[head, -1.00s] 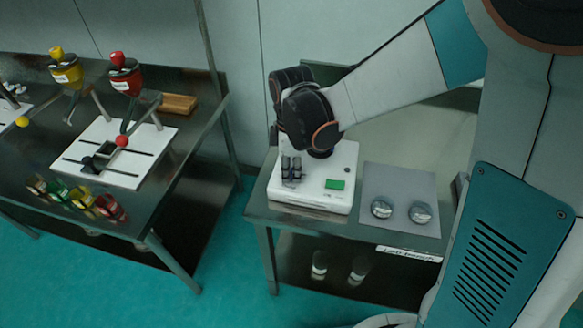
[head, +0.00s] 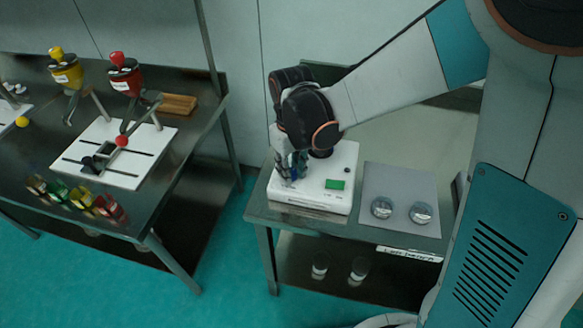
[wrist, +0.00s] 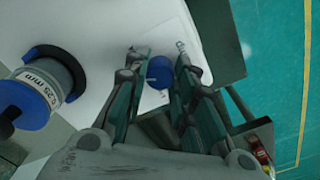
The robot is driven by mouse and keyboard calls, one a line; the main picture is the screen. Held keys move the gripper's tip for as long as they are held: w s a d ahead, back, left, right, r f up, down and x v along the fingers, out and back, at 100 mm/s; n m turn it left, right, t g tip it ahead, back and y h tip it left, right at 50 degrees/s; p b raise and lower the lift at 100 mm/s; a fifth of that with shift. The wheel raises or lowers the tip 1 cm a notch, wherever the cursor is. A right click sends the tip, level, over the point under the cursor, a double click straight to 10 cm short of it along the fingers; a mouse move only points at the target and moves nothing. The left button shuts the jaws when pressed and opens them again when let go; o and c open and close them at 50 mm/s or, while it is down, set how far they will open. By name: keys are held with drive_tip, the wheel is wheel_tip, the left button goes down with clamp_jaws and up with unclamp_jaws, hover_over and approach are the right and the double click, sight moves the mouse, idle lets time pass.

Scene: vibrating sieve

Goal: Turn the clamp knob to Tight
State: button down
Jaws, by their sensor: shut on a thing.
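The clamp knob (wrist: 160,72) is a small blue round knob on the white machine base in the wrist view. My gripper (wrist: 161,66) points down with one fingertip on either side of the knob and is shut on it. In the head view my gripper (head: 291,170) is low over the left front part of the white sieve machine (head: 313,189). The knob is hard to make out there.
A sieve with blue parts and a 0.25 mm label (wrist: 45,85) stands left of my gripper. Two round metal-and-glass pieces (head: 382,207) (head: 420,212) lie on a grey mat (head: 400,178) to the right.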

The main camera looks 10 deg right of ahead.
drive_tip(key=m, duration=0.6)
drive_tip(key=shift+m, duration=0.3)
idle(0.4)
drive_tip(key=c, duration=1.3)
unclamp_jaws()
